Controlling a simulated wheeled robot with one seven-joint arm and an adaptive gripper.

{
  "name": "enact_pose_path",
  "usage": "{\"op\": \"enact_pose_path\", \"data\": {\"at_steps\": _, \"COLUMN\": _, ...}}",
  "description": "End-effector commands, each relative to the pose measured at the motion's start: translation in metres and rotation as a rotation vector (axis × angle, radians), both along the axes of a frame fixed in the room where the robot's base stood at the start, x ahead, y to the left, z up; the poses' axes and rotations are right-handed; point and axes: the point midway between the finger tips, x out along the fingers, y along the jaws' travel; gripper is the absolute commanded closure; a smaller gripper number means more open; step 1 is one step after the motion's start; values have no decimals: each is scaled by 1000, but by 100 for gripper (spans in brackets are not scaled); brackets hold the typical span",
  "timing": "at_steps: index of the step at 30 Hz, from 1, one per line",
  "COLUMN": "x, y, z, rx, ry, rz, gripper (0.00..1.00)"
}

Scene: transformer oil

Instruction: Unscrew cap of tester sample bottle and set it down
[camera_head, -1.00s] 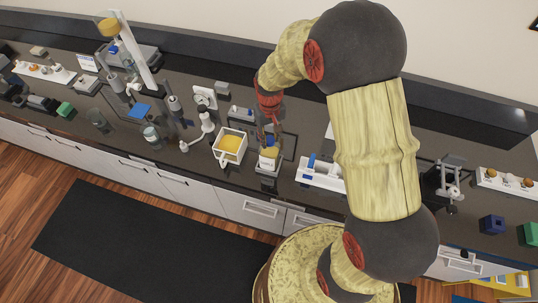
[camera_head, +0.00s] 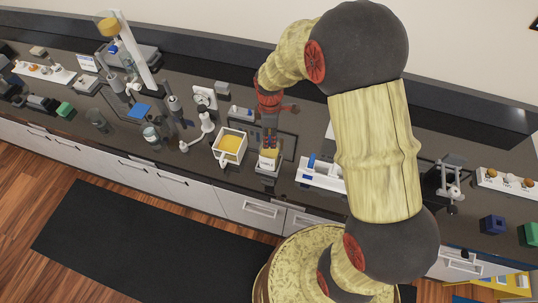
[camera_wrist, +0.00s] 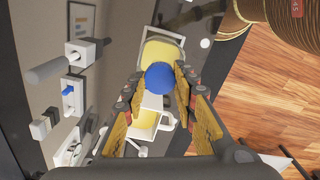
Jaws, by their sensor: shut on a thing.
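The tester sample bottle (camera_head: 267,160) stands near the front of the dark bench, with a white label and yellow oil. My gripper (camera_head: 269,143) points down over the bottle. In the wrist view my gripper (camera_wrist: 158,84) has its two fingers on either side of the blue cap and is shut on it. The cap appears at the bottle's top; I cannot tell whether it is still threaded on. The fingers hide most of the cap in the head view.
A square white jug of yellow oil (camera_head: 229,146) stands close on the left. A white and blue device (camera_head: 318,172) stands on the right. A white stand (camera_head: 205,122) is behind the jug. The bench's front edge is just before the bottle.

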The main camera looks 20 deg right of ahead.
Motion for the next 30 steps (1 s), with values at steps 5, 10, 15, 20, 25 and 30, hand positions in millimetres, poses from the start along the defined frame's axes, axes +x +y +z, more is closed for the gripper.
{"op": "enact_pose_path", "data": {"at_steps": 5, "x": 0, "y": 0, "z": 2, "rx": 0, "ry": 0, "rz": -3, "gripper": 100}}
{"op": "enact_pose_path", "data": {"at_steps": 10, "x": 0, "y": 0, "z": 7, "rx": 0, "ry": 0, "rz": -4, "gripper": 100}}
{"op": "enact_pose_path", "data": {"at_steps": 15, "x": 0, "y": 0, "z": 12, "rx": 0, "ry": -1, "rz": -5, "gripper": 100}}
{"op": "enact_pose_path", "data": {"at_steps": 20, "x": 0, "y": 0, "z": 16, "rx": 0, "ry": -1, "rz": -5, "gripper": 100}}
{"op": "enact_pose_path", "data": {"at_steps": 25, "x": 0, "y": 0, "z": 21, "rx": 0, "ry": -1, "rz": -5, "gripper": 100}}
{"op": "enact_pose_path", "data": {"at_steps": 30, "x": 0, "y": 0, "z": 25, "rx": 0, "ry": 0, "rz": -6, "gripper": 100}}
